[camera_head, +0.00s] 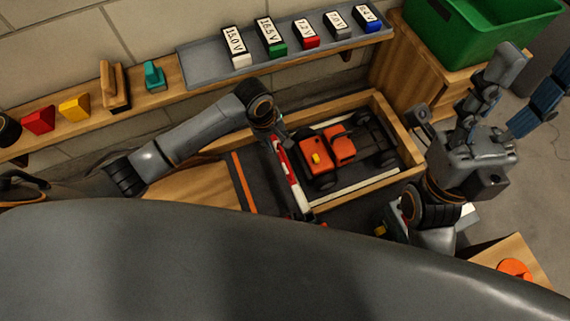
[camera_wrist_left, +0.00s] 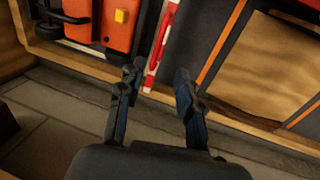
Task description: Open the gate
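The gate is a red and white striped bar (camera_head: 291,182) across the left end of a wooden-walled bay. An orange racecar (camera_head: 342,146) sits inside the bay, right of the bar. My left gripper (camera_head: 279,134) is at the bar's far end, partly hidden by its own wrist. In the left wrist view my left gripper (camera_wrist_left: 154,82) is open, and the bar (camera_wrist_left: 158,55) runs down to the space between its fingertips. I cannot tell whether they touch it. The racecar (camera_wrist_left: 100,22) shows there too. My right gripper (camera_head: 515,88) is open and empty at the right, away from the gate.
A wall shelf (camera_head: 200,72) holds several labelled battery blocks and coloured pieces behind the bay. A green bin (camera_head: 470,45) stands on a wooden cabinet at the back right. Left of the gate lies a dark strip with an orange line (camera_head: 244,183).

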